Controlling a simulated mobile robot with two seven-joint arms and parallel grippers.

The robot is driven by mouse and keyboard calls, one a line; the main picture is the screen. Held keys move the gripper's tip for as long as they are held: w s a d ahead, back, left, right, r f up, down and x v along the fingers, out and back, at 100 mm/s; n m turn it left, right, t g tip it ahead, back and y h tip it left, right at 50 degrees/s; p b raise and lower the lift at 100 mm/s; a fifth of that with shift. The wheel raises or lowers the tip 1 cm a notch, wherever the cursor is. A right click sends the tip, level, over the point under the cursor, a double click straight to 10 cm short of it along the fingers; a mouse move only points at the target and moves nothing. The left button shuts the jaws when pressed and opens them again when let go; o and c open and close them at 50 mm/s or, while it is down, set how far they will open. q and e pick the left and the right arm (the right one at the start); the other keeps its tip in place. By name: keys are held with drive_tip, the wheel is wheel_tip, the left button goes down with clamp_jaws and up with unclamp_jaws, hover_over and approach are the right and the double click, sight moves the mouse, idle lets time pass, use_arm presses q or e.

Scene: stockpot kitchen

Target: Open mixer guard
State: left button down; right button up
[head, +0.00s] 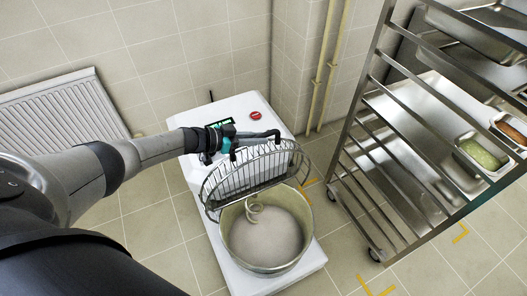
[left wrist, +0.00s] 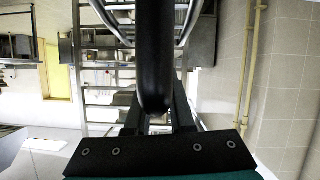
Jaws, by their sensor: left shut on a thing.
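The mixer is a white machine (head: 238,112) with a round steel bowl (head: 237,262) holding pale dough or flour and a spiral hook (head: 254,210). Its wire guard (head: 262,168) is tilted up steeply at the back of the bowl, so the bowl's front is uncovered. My left gripper (head: 234,150) is shut on the guard's black handle (head: 262,137) above the mixer. In the left wrist view the dark handle (left wrist: 155,60) runs down between the fingers and hides part of them. My right gripper is not seen.
A steel rack (head: 350,150) with trays and food pans (head: 480,154) stands to the right of the mixer. A radiator (head: 60,115) is on the left wall. Yellow pipes (head: 325,65) run down the back corner. Yellow marks (head: 376,287) lie on the tiled floor.

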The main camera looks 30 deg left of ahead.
use_arm(q)
drive_tip(key=shift+w+a, duration=0.45)
drive_tip(key=shift+a, duration=0.15)
drive_tip(key=c, duration=0.8)
unclamp_jaws()
drive_tip(key=shift+o, duration=0.2)
drive_tip(key=p+v, duration=0.2)
drive_tip(key=v, duration=1.3)
drive_tip(key=shift+r+p, duration=0.15)
drive_tip(key=shift+p, duration=0.15)
